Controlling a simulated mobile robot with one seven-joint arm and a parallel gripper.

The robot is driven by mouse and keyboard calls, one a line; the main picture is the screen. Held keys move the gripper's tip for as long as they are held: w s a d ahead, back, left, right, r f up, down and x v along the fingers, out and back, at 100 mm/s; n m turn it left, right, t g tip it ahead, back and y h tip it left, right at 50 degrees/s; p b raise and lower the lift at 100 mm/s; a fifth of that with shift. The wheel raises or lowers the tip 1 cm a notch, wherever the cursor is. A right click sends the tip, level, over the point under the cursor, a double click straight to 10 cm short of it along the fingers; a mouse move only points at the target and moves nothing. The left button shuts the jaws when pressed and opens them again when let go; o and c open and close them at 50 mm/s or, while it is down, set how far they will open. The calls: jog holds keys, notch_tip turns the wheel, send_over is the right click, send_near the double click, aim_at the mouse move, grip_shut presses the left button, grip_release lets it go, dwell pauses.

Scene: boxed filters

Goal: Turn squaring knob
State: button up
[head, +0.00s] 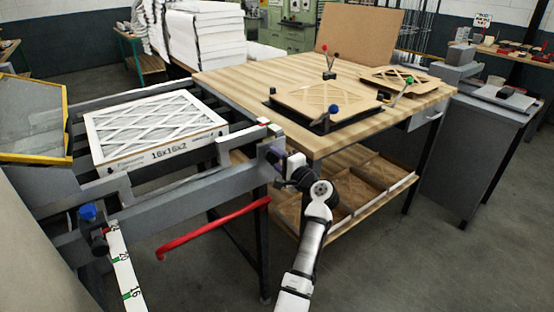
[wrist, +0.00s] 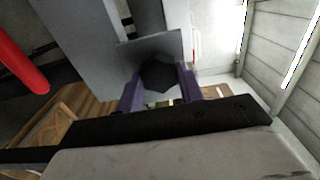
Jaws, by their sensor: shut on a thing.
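My gripper (head: 281,161) is at the front right corner of the grey frame, by the end of its front rail. In the wrist view its two purple fingers (wrist: 160,88) stand on either side of a black faceted knob (wrist: 159,76) and are shut on it. The knob sits against a grey plate (wrist: 90,45) on a grey bar. Its lower part is hidden by the dark gripper body. In the head view the fingers and rail end mostly hide the knob. A white-framed filter marked 16x16x2 (head: 155,130) lies in the frame.
A blue knob (head: 88,212) stands by a white scale (head: 124,265) at front left. A red bar (head: 212,229) sticks out below the rail. The wooden table (head: 235,80) is right of the frame, with a shelf of brown filters (head: 350,190) beneath.

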jog(key=o, duration=1)
jog(key=shift+d, duration=0.1)
jog(key=shift+s, duration=0.1)
jog(key=b+v, duration=0.3)
jog(key=v, duration=1)
jog(key=shift+s+d+b, duration=0.25)
jog(key=shift+b, duration=0.15)
